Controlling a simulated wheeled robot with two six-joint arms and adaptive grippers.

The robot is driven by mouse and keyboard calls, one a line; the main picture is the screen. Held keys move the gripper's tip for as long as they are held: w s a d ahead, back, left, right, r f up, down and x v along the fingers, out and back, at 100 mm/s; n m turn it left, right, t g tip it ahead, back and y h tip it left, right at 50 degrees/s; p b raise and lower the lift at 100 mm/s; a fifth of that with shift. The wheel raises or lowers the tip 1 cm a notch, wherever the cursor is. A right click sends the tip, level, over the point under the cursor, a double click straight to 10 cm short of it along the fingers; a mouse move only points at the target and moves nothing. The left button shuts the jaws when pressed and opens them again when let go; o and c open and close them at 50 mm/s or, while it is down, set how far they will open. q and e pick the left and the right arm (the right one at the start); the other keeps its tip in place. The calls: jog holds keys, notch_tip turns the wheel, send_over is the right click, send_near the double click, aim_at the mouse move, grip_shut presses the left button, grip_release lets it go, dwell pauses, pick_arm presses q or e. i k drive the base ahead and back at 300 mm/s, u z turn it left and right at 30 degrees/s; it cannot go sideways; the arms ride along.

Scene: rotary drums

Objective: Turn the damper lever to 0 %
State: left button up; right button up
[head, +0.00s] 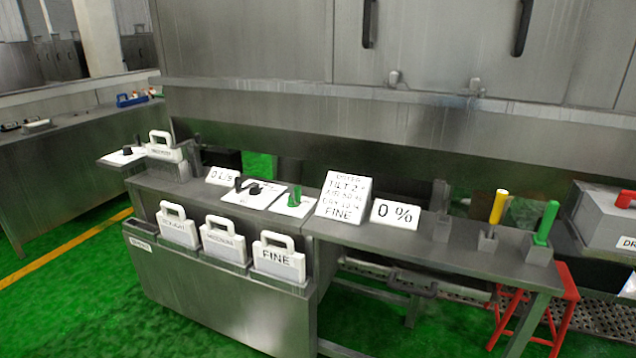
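No lever carries a readable damper label, so I cannot tell for certain which is the damper lever. A white sign reading "0 %" (395,213) stands on the bench. The yellow and green handles lean slightly right. Left of the signs are a green knob (297,189) and a black knob (254,188) on white plates. Neither of my grippers is in view.
A larger white order card (343,197) stands left of the "0 %" sign. Several white handled cases, one marked "FINE" (279,262), sit in a front rack. A red stool (567,295) stands under the bench's right end. Green floor (75,300) is clear at left.

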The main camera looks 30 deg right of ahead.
aim_at(254, 189)
jog(key=z, duration=0.4)
jog(key=i, duration=0.25)
jog(key=u, duration=0.95)
jog(key=i, duration=0.85)
jog(key=u, duration=0.5)
jog(key=i, duration=1)
jog(key=z, duration=1)
jog(key=i, duration=0.7)
jog(key=z, duration=0.65)
